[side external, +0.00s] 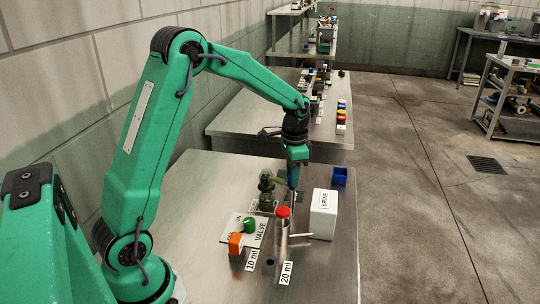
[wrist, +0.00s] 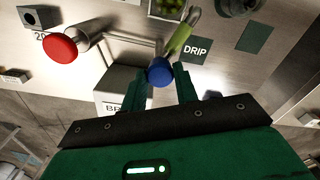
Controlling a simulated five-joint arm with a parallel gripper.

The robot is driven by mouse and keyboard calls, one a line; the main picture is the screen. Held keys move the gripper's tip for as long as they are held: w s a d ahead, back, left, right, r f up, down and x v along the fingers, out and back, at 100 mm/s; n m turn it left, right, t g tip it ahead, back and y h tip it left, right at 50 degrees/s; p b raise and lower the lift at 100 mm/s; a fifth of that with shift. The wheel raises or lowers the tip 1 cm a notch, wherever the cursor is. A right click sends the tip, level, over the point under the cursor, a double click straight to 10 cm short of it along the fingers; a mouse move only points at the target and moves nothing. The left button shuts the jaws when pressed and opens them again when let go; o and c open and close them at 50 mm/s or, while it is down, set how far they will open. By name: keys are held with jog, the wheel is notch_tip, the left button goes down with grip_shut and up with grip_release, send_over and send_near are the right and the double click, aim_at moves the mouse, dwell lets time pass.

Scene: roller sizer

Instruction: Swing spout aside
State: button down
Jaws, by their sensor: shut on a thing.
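The spout shows in the wrist view as a pale green arm (wrist: 182,37) with a blue knob (wrist: 160,71) at its near end. My gripper (wrist: 163,78) has a finger on each side of the blue knob and is shut on it. In the side view my gripper (side external: 293,188) points down beside the small olive-green fitting (side external: 267,187), behind the red-topped steel post (side external: 281,235). The knob itself is hard to make out there. The spout points toward the DRIP label (wrist: 195,49) side of the table.
A white BRINE box (side external: 323,214) stands close on the right, with a blue bin (side external: 340,176) behind it. A VALVE plate with a green knob (side external: 249,225) and an orange block (side external: 236,243) lie left. A thin rod sticks out from the post. The table's right front is clear.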

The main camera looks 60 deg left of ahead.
jog(key=m, duration=1.3)
jog(key=shift+r+m, duration=0.1)
jog(key=shift+m, duration=0.2)
dwell(0.3)
jog(key=c, duration=1.1)
grip_release()
jog(key=shift+r, duration=3.9)
